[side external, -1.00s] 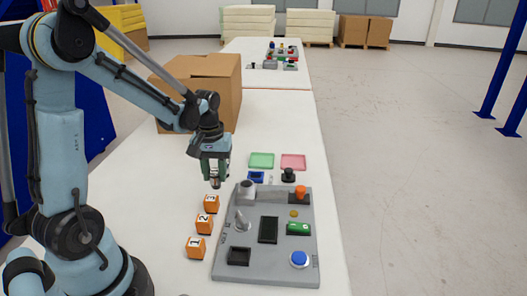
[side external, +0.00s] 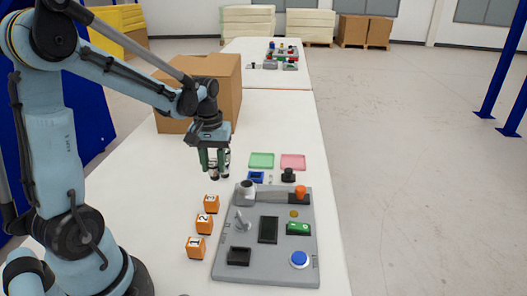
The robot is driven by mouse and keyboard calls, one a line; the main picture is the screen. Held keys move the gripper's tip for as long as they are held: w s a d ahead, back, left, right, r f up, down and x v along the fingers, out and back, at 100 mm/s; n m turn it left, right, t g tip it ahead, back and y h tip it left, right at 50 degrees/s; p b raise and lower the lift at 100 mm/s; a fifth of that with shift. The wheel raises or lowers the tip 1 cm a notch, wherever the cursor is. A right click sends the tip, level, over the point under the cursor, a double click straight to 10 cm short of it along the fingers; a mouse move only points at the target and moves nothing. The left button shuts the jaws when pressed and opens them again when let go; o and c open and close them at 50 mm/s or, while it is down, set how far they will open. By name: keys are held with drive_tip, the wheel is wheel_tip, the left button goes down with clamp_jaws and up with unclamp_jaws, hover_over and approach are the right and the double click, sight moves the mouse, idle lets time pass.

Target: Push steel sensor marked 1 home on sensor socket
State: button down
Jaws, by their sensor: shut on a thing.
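My gripper (side external: 214,166) is shut on a small cylindrical part (side external: 214,176) with a dark lower end. It holds the part upright above the table, beyond the upper left corner of the grey board (side external: 225,265). The part looks like a steel sensor, but no number is readable on it. Three orange blocks stand left of the board, marked 1 (side external: 196,248), 2 (side external: 204,224) and 3 (side external: 211,203). I cannot tell for sure which fitting is the sensor socket; a round metallic fitting (side external: 246,188) sits at the board's upper left corner.
The board also carries a grey cone-shaped piece (side external: 242,222), an orange knob (side external: 301,192), a green part (side external: 298,228) and a blue button (side external: 299,259). Green (side external: 262,160) and pink (side external: 293,162) trays lie behind it. A cardboard box (side external: 215,80) stands behind my gripper.

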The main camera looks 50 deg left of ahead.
drive_tip(key=w+d+r, duration=0.4)
drive_tip(key=d+r, duration=0.5)
drive_tip(key=shift+s+a+f, duration=0.1)
drive_tip(key=shift+f, duration=3.1)
drive_tip(key=shift+f, duration=1.3)
drive_tip(key=c, duration=0.7)
unclamp_jaws()
drive_tip(key=shift+o, duration=0.2)
wheel_tip(320, 180, up, 12)
drive_tip(key=s+d+f+m+t, duration=0.5)
drive_tip(key=s+d+m+t, duration=0.1)
drive_tip(key=m, duration=0.3)
drive_tip(key=shift+s+f+t, duration=0.15)
drive_tip(key=shift+s+t, duration=0.45)
drive_tip(key=shift+s, duration=0.1)
